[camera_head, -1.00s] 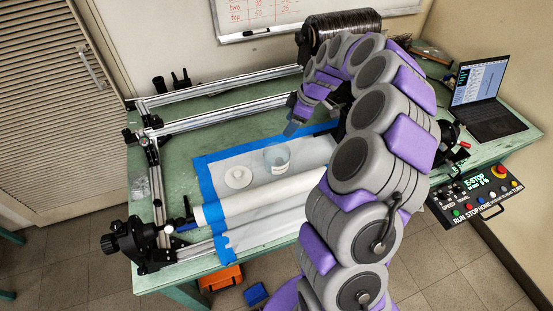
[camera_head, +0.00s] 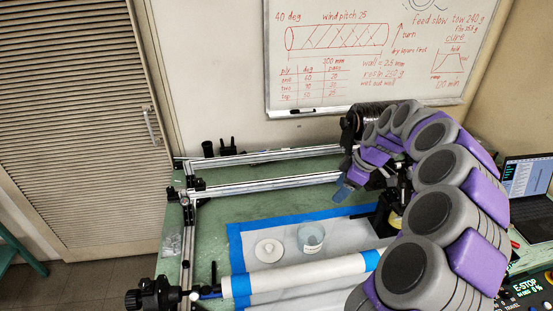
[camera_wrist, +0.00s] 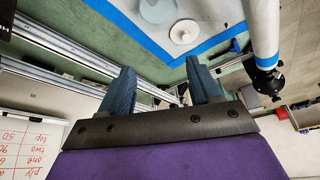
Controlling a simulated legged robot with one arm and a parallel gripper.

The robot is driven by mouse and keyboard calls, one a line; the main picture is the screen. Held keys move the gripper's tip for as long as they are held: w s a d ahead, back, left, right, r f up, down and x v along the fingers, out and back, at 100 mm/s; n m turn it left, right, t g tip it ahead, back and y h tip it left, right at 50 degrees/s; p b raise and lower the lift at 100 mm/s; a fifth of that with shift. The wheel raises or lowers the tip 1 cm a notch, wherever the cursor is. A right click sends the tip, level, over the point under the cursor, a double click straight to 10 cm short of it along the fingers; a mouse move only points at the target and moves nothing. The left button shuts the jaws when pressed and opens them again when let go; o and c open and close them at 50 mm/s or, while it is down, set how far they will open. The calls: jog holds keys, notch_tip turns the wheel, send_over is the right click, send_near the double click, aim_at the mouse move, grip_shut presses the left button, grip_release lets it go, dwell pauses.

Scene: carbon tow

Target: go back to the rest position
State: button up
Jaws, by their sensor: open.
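My gripper (camera_head: 343,191) hangs over the back of the green bench, above and to the right of the cup, at the end of my purple and grey arm. In the wrist view my gripper (camera_wrist: 160,82) shows two blue fingers held apart, with nothing between them. A clear cup (camera_head: 310,238) and a white lid-like disc (camera_head: 268,250) stand on the white sheet edged with blue tape. The disc also shows in the wrist view (camera_wrist: 184,31), beyond the fingers and apart from them.
A white tube (camera_head: 300,275) lies across the front of the bench in the winding frame. Metal rails (camera_head: 265,188) run along the back. A dark spool (camera_head: 362,118) is behind my arm. A laptop (camera_head: 528,178) and control panel (camera_head: 525,290) are at the right. A whiteboard (camera_head: 370,60) hangs behind.

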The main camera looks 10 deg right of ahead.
jog(key=shift+a, duration=0.1)
jog(key=s+a+r+m+g, duration=0.1)
jog(key=s+a+r, duration=0.1)
jog(key=s+a, duration=0.3)
jog(key=s+a+r+m+h, duration=0.1)
jog(key=s+a+r, duration=0.2)
jog(key=s+a, duration=0.3)
jog(key=s+a+r+m+g, duration=0.1)
jog(key=s+a+r, duration=0.1)
jog(key=s+a, duration=0.3)
jog(key=s+f+m+g+h, duration=0.1)
jog(key=s+m, duration=0.3)
jog(key=s, duration=0.7)
jog(key=s+f+m+g+h, duration=0.1)
jog(key=s+f+m, duration=0.2)
jog(key=s, duration=0.8)
jog(key=shift+s+f+m+h, duration=0.25)
jog(key=shift+s+m+h, duration=0.15)
jog(key=shift+m, duration=0.6)
